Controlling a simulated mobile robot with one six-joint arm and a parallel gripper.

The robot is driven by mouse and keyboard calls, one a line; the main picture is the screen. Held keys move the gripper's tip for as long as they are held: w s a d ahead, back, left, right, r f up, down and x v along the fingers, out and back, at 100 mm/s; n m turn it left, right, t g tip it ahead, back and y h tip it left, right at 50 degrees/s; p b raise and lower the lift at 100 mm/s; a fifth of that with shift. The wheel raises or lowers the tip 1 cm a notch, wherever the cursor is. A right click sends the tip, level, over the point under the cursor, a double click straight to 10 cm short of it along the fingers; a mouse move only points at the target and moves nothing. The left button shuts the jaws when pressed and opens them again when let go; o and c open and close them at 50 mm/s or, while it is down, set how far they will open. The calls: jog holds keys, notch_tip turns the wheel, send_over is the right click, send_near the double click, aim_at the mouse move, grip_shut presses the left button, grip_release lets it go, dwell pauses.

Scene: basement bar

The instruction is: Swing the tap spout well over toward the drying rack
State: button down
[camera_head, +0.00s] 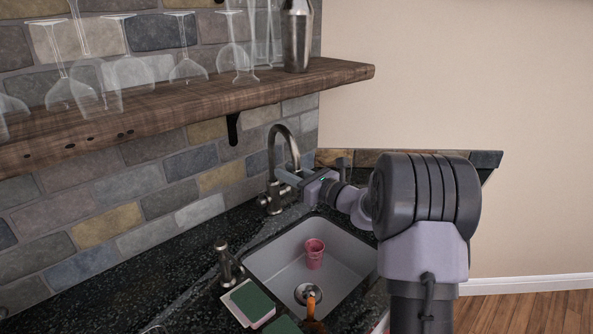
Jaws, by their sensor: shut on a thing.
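The brushed-metal tap (271,160) stands at the back left corner of the sink, with a tall arched spout (294,150). The spout curves over to the right and its end comes down by my gripper. My gripper (283,176) reaches in from the right and is shut on the spout near its lower end. The fingers partly hide the spout tip. No drying rack can be made out in this view.
The sink (280,262) holds a pink cup (315,253) and an orange-handled item (312,305) by the drain. A soap dispenser (226,262) and a green sponge (250,303) lie left of it. A wooden shelf (200,105) with glasses and a metal shaker (297,38) hangs above.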

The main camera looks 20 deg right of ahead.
jog(key=a, duration=0.4)
jog(key=shift+w+a+r, duration=0.1)
jog(key=shift+w, duration=0.2)
jog(key=shift+a, duration=0.1)
jog(key=shift+r, duration=0.2)
dwell(1.2)
jog(key=c, duration=1.5)
grip_release()
jog(key=o, duration=0.3)
jog(key=shift+w, duration=0.15)
jog(key=shift+o, duration=0.4)
jog(key=shift+f, duration=0.2)
jog(key=shift+p, duration=0.3)
